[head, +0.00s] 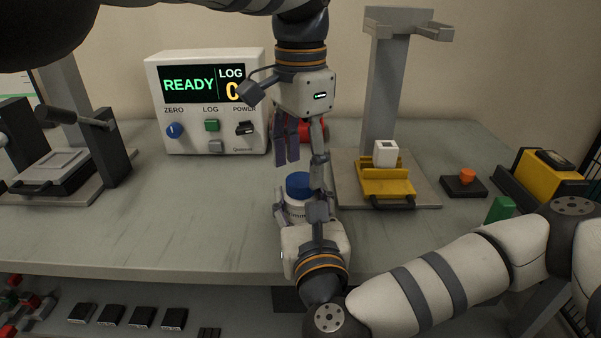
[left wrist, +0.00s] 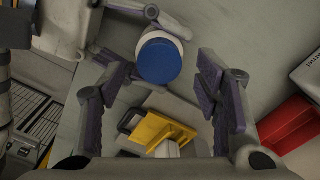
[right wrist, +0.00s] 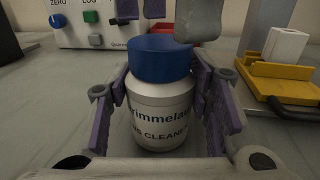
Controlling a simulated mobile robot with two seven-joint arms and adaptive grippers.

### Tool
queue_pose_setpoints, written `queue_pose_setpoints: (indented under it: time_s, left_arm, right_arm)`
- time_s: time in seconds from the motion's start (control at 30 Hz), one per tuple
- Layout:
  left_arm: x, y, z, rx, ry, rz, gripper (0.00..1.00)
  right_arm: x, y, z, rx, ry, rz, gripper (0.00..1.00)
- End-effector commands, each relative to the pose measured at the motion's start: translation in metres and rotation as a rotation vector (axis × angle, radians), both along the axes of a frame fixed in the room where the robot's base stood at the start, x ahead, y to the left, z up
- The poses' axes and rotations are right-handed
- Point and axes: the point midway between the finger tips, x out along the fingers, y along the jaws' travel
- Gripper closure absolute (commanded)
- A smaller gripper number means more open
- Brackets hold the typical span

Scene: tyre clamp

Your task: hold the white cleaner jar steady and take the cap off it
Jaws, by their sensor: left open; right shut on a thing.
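The white cleaner jar (head: 295,213) stands upright on the bench with its blue cap (head: 298,184) on top. My right gripper (right wrist: 162,105) is shut on the jar body, one finger on each side; the jar (right wrist: 160,118) and the cap (right wrist: 158,58) show clearly in the right wrist view. My left gripper (head: 303,160) is open and points down just above the cap, not closed on it. In the left wrist view the cap (left wrist: 160,61) lies between and slightly beyond the open fingers. The right gripper's fingers partly hide the jar in the head view.
A grey box with a READY display (head: 205,100) stands behind left. A press stand (head: 388,85) with a yellow fixture (head: 387,183) and white block (head: 386,153) is at right. A red object (head: 312,130) lies behind my left gripper. The bench left of the jar is clear.

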Motion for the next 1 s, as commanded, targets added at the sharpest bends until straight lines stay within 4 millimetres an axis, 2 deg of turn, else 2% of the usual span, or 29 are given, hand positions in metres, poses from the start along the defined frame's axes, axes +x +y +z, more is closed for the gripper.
queue_pose_setpoints:
  time_s: [0.1, 0.23, 0.4, 0.53, 0.63, 0.9, 1.0]
  left_arm:
    - [0.0, 0.0, 0.015, 0.0, 0.0, -0.001, 0.42]
    - [0.0, -0.001, 0.021, 0.0, 0.001, -0.05, 0.43]
    - [0.001, -0.001, 0.042, -0.001, -0.001, -0.386, 0.43]
    - [0.0, -0.001, 0.049, -0.001, 0.003, -0.556, 0.43]
    - [-0.001, 0.0, 0.038, 0.0, 0.007, -0.588, 0.43]
    - [-0.001, 0.0, -0.014, 0.001, 0.005, -0.584, 0.43]
    - [0.0, 0.0, -0.024, 0.001, 0.002, -0.584, 0.43]
  right_arm:
    - [0.0, 0.0, -0.001, 0.0, 0.002, 0.0, 1.0]
    - [0.0, 0.0, -0.001, 0.0, 0.002, 0.0, 1.0]
    - [0.0, 0.0, -0.001, 0.0, 0.002, 0.0, 1.0]
    - [0.0, 0.0, -0.001, 0.0, 0.002, 0.0, 1.0]
    - [0.0, 0.0, -0.001, 0.0, 0.002, 0.0, 1.0]
    - [0.0, 0.0, -0.001, 0.0, 0.002, 0.0, 1.0]
    - [0.0, 0.0, -0.001, 0.0, 0.002, 0.0, 1.0]
